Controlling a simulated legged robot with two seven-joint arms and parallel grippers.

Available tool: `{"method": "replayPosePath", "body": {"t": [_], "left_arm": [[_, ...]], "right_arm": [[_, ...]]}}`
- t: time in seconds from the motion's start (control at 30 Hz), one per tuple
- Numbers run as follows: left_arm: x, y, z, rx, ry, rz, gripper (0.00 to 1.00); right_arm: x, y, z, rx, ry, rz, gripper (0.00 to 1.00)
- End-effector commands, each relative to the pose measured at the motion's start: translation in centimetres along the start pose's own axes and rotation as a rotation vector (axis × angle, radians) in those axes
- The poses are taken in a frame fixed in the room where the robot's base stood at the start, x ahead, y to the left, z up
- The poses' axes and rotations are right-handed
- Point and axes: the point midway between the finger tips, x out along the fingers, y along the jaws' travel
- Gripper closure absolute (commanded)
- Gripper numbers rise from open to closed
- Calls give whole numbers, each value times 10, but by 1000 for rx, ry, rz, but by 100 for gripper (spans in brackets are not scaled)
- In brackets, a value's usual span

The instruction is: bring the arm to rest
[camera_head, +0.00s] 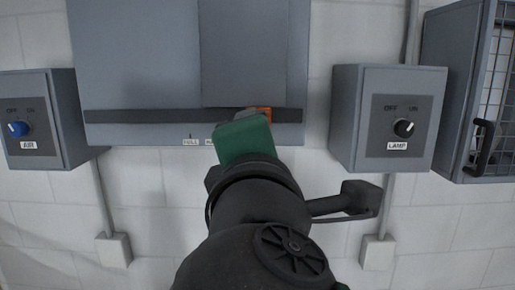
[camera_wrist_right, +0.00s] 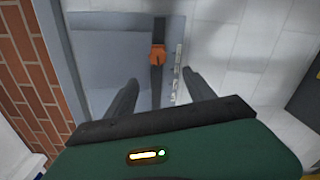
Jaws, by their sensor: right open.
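My right arm rises from the bottom of the head view, and its green-backed gripper (camera_head: 240,125) is in front of the lower part of a grey wall panel (camera_head: 135,60). In the right wrist view the two dark fingers of this gripper (camera_wrist_right: 160,77) stand apart with nothing between them. An orange slider (camera_wrist_right: 158,56) on a dark slot lies beyond the fingertips, apart from them. In the head view only part of the orange slider (camera_head: 265,114) shows beside the gripper. My left gripper is not in view.
A grey AIR box with a blue knob (camera_head: 18,129) is at the left. A LAMP box with a black knob (camera_head: 403,128) is at the right. A mesh-fronted cabinet (camera_head: 490,95) is at the far right. Brick wall (camera_wrist_right: 30,80) shows beside the panel.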

Motion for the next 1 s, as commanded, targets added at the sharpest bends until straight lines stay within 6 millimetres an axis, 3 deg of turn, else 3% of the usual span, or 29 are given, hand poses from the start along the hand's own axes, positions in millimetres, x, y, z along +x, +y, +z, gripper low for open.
{"method": "replayPosePath", "body": {"t": [0.2,0.47,0.57,0.67,0.83,1.0], "left_arm": [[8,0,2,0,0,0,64],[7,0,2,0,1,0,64],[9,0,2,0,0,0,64],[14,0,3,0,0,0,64],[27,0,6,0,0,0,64],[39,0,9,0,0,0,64]], "right_arm": [[-24,-1,0,0,-1,-1,37],[-25,0,0,0,0,-2,37],[-17,-14,-4,8,5,-29,37],[6,-63,-16,42,22,-123,37],[51,-209,-32,208,28,-408,37],[60,-367,-30,473,-58,-711,37]]}}
